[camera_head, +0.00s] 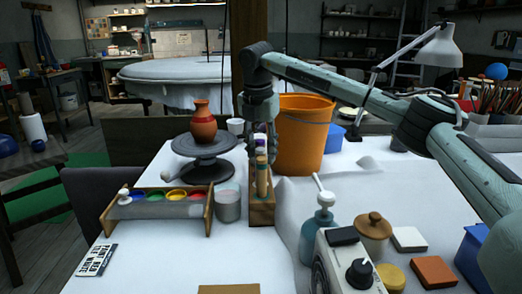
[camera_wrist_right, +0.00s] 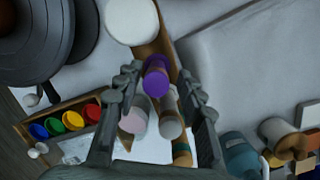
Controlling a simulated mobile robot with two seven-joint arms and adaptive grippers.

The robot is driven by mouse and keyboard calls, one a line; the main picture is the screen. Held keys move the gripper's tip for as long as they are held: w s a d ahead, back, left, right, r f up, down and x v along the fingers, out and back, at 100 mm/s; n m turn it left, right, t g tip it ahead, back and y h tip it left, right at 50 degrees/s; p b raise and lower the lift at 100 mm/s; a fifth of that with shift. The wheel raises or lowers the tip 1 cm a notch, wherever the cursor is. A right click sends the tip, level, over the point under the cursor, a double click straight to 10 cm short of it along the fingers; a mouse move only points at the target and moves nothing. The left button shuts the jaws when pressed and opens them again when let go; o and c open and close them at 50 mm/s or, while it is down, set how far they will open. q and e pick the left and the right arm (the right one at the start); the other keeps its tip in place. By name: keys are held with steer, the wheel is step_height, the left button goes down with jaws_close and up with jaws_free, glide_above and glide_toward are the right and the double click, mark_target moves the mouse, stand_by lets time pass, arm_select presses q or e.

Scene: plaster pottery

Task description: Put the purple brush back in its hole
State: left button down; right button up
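The purple brush shows in the head view as a small purple end (camera_head: 261,142) at the wooden brush holder (camera_head: 262,213). In the right wrist view its round purple end (camera_wrist_right: 157,82) is between my right gripper's fingers. My right gripper (camera_head: 261,132) points down over the holder. In the wrist view the gripper (camera_wrist_right: 160,88) is open, with a narrow gap visible between the purple end and the right-hand finger. The lower part of the brush is hidden, so I cannot tell whether it sits in a hole. My left gripper is not in view.
An orange bucket (camera_head: 304,140) stands close behind the holder. A glass jar (camera_head: 228,203), a paint tray (camera_head: 155,210) and a turntable with a red vase (camera_head: 203,123) are to the left. A blue bottle (camera_head: 318,228) and lidded pot (camera_head: 374,232) stand to the right.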

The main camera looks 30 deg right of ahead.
steer(key=shift+r, duration=0.1)
steer(key=v, duration=1.2)
